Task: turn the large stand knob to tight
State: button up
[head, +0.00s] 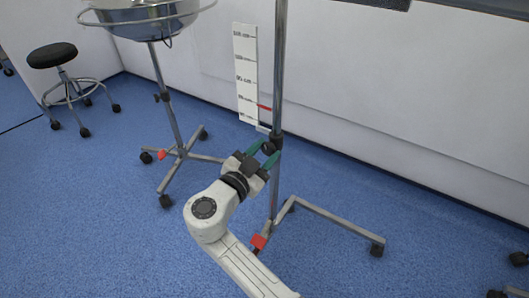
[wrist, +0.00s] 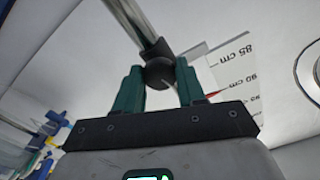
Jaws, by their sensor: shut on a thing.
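The large stand knob is a round black knob (head: 268,147) on a metal pole (head: 279,70) in the middle of the head view. In the wrist view the knob (wrist: 159,72) sits between the green fingers of my gripper (wrist: 159,88). My gripper (head: 263,154) is shut on the knob, reaching it from the lower left. A dark collar joins the knob to the pole. The fingers partly cover the knob in the head view. I cannot tell from these frames how tight the knob is.
A white scale (head: 246,75) with a red pointer hangs beside the pole. The pole's wheeled base (head: 335,220) stands on the blue floor. A basin stand (head: 172,105) is at the left, with a black stool (head: 52,56) beyond it. A white wall stands behind.

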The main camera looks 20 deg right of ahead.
jog(key=shift+f+m, duration=0.2)
jog(key=shift+m, duration=1.4)
jog(key=o, duration=1.1)
jog(key=shift+r, duration=0.1)
jog(key=shift+c, duration=0.2)
jog(key=p+v, duration=0.2)
jog(key=v, duration=0.9)
jog(key=shift+p, duration=0.4)
